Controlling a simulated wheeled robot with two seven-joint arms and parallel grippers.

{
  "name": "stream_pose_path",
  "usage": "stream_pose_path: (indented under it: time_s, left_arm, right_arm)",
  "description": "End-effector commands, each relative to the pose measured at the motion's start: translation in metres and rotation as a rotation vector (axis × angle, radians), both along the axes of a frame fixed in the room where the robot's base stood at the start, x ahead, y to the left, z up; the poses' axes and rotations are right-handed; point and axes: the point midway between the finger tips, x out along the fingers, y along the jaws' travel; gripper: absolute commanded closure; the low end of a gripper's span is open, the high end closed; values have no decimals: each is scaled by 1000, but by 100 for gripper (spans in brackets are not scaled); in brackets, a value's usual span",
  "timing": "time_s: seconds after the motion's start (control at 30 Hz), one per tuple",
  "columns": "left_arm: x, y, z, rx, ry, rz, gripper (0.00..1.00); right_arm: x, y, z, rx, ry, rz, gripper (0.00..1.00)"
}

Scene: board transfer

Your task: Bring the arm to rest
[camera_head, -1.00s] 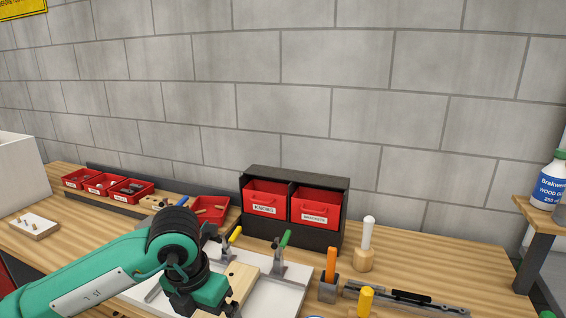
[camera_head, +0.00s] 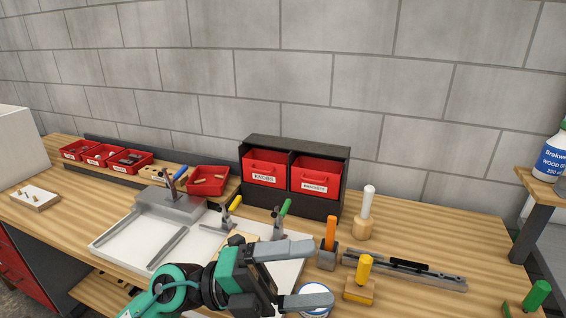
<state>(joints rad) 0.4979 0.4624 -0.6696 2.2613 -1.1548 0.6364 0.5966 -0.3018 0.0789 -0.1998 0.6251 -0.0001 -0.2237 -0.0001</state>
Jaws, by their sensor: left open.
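My left gripper (camera_head: 306,274) is at the bottom centre of the head view, above the front of the workbench. Its two grey fingers point right and stand apart, with nothing seen between them. My green and black left wrist reaches in from the bottom. Behind it is a white board fixture (camera_head: 125,243) with grey rails and clamps. A piece of pale wood (camera_head: 240,238) shows partly behind the wrist; the rest of it is hidden. My right gripper is not in view.
A round tin (camera_head: 315,315) is just below the fingers. A black cabinet with red drawers (camera_head: 266,168) stands behind.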

Motion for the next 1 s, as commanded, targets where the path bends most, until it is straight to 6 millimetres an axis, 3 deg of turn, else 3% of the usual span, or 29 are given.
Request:
stream_pose_path:
  time_s: [0.17, 0.27, 0.37, 0.5, 0.67, 0.77, 0.9, 1.0]
  left_arm:
    - [38, 36, 26, -335, 268, 217, 0]
    - [65, 65, 22, -481, 434, 366, 0]
    - [91, 98, 3, -597, 612, 529, 0]
    - [117, 146, -48, -701, 879, 773, 0]
    - [120, 194, -131, -729, 1207, 1058, 0]
    - [104, 218, -191, -695, 1422, 1235, 0]
    - [58, 242, -269, -581, 1720, 1451, 0]
    - [20, 250, -309, -476, 1899, 1562, 0]
  right_arm:
    - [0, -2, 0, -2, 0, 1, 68]
    - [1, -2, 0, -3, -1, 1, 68]
    - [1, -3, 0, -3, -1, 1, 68]
    - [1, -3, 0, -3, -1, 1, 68]
    - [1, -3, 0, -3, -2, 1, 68]
    - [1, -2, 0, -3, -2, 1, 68]
    - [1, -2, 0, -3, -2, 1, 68]
    - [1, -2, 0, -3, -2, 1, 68]
